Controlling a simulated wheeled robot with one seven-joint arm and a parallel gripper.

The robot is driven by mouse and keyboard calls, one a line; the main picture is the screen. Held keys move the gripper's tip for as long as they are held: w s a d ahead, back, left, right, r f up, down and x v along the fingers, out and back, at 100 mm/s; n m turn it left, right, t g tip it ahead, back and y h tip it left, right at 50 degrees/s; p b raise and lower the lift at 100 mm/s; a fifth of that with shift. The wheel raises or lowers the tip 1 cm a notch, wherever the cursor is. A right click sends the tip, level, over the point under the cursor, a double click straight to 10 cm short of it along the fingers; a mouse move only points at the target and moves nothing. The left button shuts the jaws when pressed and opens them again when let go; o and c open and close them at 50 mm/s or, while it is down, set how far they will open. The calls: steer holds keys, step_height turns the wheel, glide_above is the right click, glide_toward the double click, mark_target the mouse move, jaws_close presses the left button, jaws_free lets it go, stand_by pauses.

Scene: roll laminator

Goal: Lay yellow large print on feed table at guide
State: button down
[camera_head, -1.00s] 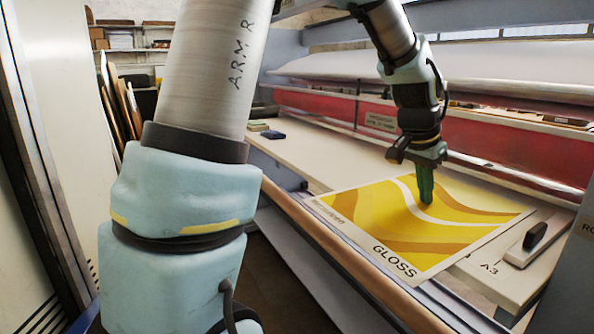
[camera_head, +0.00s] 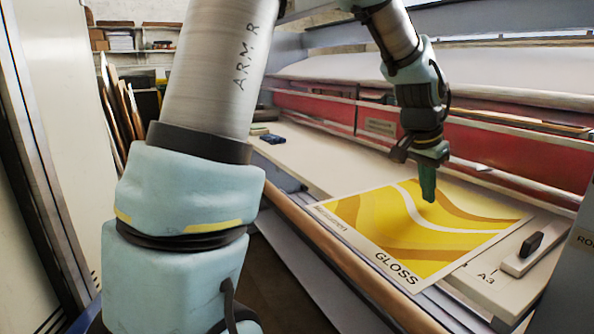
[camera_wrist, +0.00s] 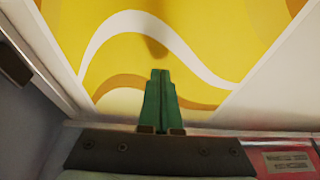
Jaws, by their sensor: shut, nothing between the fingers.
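The yellow large print (camera_head: 425,228), with white and brown waves and the word GLOSS, lies flat on the pale feed table (camera_head: 320,165). Its near edge reaches the table's front edge, and its right side is close to the guide (camera_head: 532,249), a pale block with a black knob beside the A3 mark. My gripper (camera_head: 428,198) has green fingers, shut and empty, pointing down over the print's far middle part. In the wrist view the print (camera_wrist: 170,40) fills the upper middle, beyond the shut fingers (camera_wrist: 160,75). Whether the fingertips touch the print I cannot tell.
The red laminator front (camera_head: 480,137) and its rollers run along the table's far side. A small blue object (camera_head: 272,138) lies at the table's far left. A grey panel (camera_head: 575,270) stands at the right. The table left of the print is mostly clear.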

steer(key=shift+r, duration=0.25)
step_height(320, 180, up, 5)
steer(key=p, duration=0.4)
steer(key=shift+f, duration=0.1)
stand_by(0.3)
